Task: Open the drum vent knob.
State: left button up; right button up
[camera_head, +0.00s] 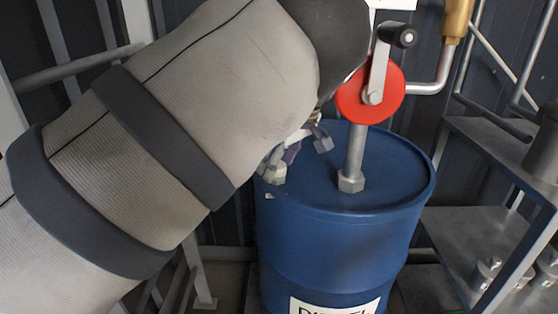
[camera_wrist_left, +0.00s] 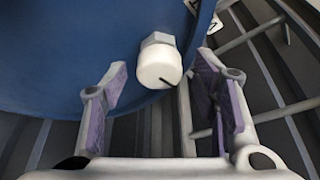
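The drum vent knob (camera_wrist_left: 159,66) is a white round cap with a dark line on its face and a hex base behind it. It sits on top of the blue drum (camera_head: 340,235), near the rim, and the drum top also shows in the left wrist view (camera_wrist_left: 80,50). My left gripper (camera_head: 298,154) is over the drum's left edge, partly hidden by my arm. In the left wrist view its fingers (camera_wrist_left: 163,95) are apart, one on each side of the knob, with gaps to it. The knob is not clear in the head view. My right gripper is not in view.
A red crank pump (camera_head: 368,95) with a black handle (camera_head: 403,36) rises from the drum top on a grey pipe (camera_head: 355,155), right of my left gripper. Metal shelving (camera_head: 500,150) stands at the right. Railings and a corrugated wall are behind.

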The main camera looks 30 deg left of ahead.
aim_at(279, 165)
pick_arm(q)
notch_tip(279, 165, up, 10)
dwell(0.5)
